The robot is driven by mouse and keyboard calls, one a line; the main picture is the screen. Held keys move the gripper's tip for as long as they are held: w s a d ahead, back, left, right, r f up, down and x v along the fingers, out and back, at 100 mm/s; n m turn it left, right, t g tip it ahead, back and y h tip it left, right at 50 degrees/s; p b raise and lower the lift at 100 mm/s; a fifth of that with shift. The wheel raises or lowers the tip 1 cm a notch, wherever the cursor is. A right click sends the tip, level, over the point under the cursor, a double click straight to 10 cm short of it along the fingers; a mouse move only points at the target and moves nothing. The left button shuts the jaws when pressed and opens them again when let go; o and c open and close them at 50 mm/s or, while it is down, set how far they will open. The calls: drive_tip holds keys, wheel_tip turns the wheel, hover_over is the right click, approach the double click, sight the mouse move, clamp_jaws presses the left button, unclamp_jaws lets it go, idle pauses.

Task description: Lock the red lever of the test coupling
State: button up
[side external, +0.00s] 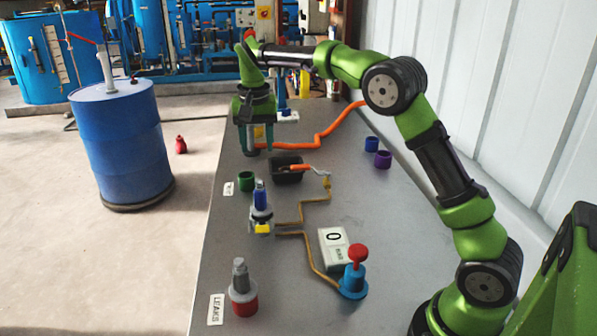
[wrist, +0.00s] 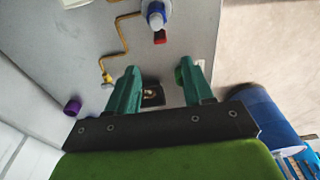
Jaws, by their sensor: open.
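A coupling with a blue upper body (side external: 261,199) stands upright on the grey table, with a yellow part at its near foot. In the wrist view its blue and white top (wrist: 156,14) is at the upper edge. A small red piece beside it, probably the red lever (wrist: 160,37), shows there. The side external view does not show this red piece, perhaps because the coupling hides it. My gripper (side external: 256,149) is open and points down, beyond the coupling at the table's far left. In the wrist view its green fingers (wrist: 158,72) are spread, with nothing visibly gripped.
A black bin (side external: 287,176) and green cup (side external: 246,181) lie between gripper and coupling. An orange hose (side external: 318,143) crosses behind. Copper pipes lead to a red-knobbed valve (side external: 354,278) beside a gauge (side external: 333,248). A grey-topped fitting (side external: 242,288) stands at front left.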

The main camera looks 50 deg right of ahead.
drive_tip(key=shift+s+a+r, duration=0.15)
drive_tip(key=shift+r, duration=1.5)
drive_tip(key=s+a+f+n+t+y, duration=0.1)
drive_tip(key=s+a+n+t, duration=0.1)
drive_tip(key=s, duration=1.2)
drive_tip(key=s+a+f+n+t+y, duration=0.1)
drive_tip(key=s+a+n+t+y, duration=0.1)
drive_tip(key=s, duration=1.2)
drive_tip(key=a+n+t, duration=0.1)
drive_tip(key=a+t, duration=0.1)
drive_tip(key=a, duration=0.1)
drive_tip(key=shift+s+a, duration=0.2)
drive_tip(key=shift+s, duration=0.1)
drive_tip(key=shift+f, duration=0.1)
